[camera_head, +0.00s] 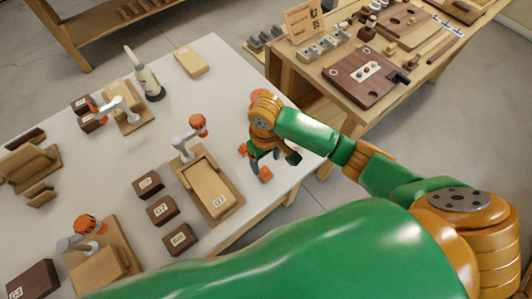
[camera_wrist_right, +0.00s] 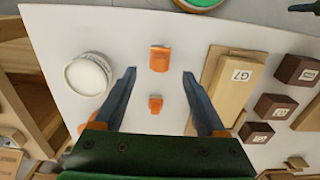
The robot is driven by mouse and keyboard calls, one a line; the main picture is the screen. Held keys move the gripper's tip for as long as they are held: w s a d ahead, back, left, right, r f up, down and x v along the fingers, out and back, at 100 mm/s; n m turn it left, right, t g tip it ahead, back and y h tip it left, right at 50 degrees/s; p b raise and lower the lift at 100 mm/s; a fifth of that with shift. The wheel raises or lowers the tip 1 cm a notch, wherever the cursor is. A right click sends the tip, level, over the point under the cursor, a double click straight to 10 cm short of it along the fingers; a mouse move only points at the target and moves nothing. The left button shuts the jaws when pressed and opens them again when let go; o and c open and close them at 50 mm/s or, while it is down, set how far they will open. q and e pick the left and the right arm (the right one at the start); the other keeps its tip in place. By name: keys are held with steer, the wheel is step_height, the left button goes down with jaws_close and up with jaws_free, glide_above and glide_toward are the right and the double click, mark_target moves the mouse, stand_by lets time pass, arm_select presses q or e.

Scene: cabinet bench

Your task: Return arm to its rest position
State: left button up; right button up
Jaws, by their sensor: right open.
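My right gripper (camera_head: 265,162) is over the near right part of the white table (camera_head: 215,70), by its right edge. In the right wrist view its two fingers (camera_wrist_right: 158,76) are spread apart with nothing held between them. Two small orange pieces lie on the table below: one (camera_wrist_right: 159,58) ahead between the fingertips, the other (camera_wrist_right: 155,103) nearer the palm. One orange piece (camera_head: 265,174) also shows in the head view beside the gripper. My right arm reaches in from the right. My left gripper is not in view.
A wooden block marked G7 (camera_head: 209,188) sits in a holder beside the gripper. Several dark labelled blocks (camera_head: 161,210) stand left of it. A white round container (camera_wrist_right: 88,75) stands beside one finger. A wooden bench (camera_head: 400,55) with tools is at the upper right.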

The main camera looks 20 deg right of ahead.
steer(key=shift+r, duration=1.6)
steer(key=s+a+f+t+y, duration=0.2)
steer(key=s+a+f+y, duration=0.1)
steer(key=s, duration=0.2)
steer(key=s+d+m+t+h, duration=0.2)
steer(key=s+d+h, duration=0.1)
steer(key=s+d, duration=0.55)
step_height(320, 180, down, 18)
steer(key=d+g+b, duration=0.1)
steer(key=g, duration=0.1)
steer(key=s+d+f+g, duration=0.1)
steer(key=s+d+f, duration=0.1)
steer(key=s+f, duration=0.9)
steer(key=shift+s+f+b, duration=0.15)
steer(key=shift+s+b, duration=0.3)
steer(key=shift+s, duration=0.35)
